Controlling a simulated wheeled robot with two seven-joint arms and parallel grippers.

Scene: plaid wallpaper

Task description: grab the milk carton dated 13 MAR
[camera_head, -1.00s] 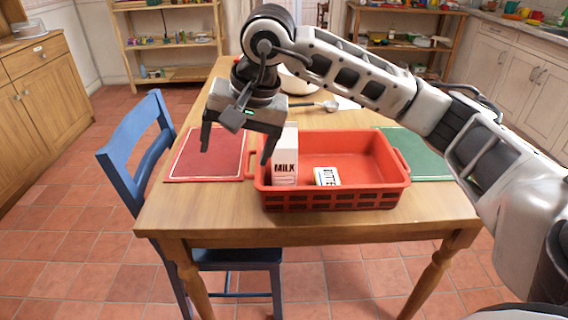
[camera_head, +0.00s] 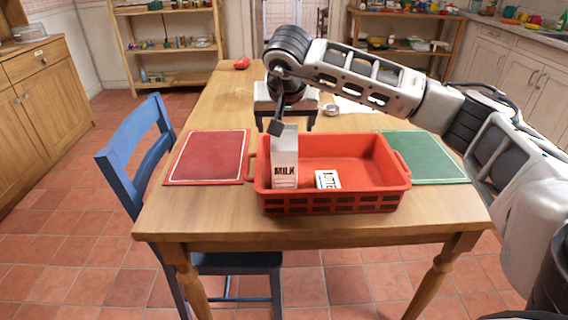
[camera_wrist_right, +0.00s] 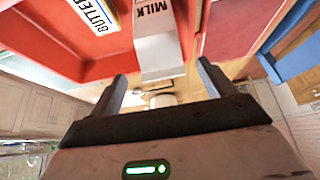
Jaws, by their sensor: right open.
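A white milk carton (camera_head: 285,160) marked MILK stands upright in the left end of the red crate (camera_head: 350,202). No date is readable on it. My right gripper (camera_head: 287,124) is open and empty behind the carton in the head view, with its lower part partly hidden by the carton. In the right wrist view the carton (camera_wrist_right: 158,40) is ahead of the gap between the two open fingers (camera_wrist_right: 160,88), seemingly apart from them. My left gripper is out of view.
A butter pack (camera_head: 327,179) lies in the crate, right of the carton. A red mat (camera_head: 208,157) is left of the crate, a green mat (camera_head: 425,157) right. A blue chair (camera_head: 140,140) stands at the table's left side.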

